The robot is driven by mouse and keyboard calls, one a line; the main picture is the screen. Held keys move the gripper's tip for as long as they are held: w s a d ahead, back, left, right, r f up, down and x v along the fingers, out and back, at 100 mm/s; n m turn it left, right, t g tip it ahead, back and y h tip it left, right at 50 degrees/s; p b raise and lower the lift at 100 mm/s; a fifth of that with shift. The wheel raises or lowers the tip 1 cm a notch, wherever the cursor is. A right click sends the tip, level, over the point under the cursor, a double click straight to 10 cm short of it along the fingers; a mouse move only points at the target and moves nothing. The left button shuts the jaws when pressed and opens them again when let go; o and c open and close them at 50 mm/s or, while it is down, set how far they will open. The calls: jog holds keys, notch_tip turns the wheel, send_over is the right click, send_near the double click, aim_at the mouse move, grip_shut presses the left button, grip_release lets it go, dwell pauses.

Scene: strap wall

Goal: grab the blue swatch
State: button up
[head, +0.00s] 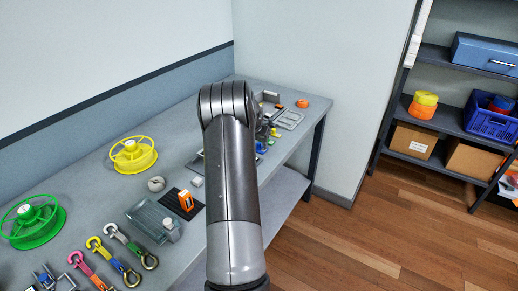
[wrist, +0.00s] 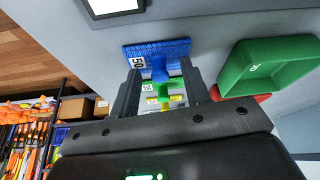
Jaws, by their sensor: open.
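The blue swatch (wrist: 175,47) shows in the wrist view as a ribbed blue plate with a white "50" label. A rounded blue piece sticks out from it toward my gripper (wrist: 161,70). My gripper is open, with its two dark fingers on either side of that blue piece. The plate lies across and just beyond the fingertips; I cannot tell whether they touch it. In the head view a small blue piece (head: 261,148) shows on the bench right of my arm, which hides most of my gripper.
Green (wrist: 162,92) and yellow (wrist: 176,99) swatches sit close to the blue one between the fingers. A green bin (wrist: 268,66) and a red piece (wrist: 257,98) are to the right. The grey bench (head: 100,178) also holds a yellow reel (head: 133,154), green reel (head: 33,221) and shackled straps.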

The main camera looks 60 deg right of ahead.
grip_shut()
dwell(0.3)
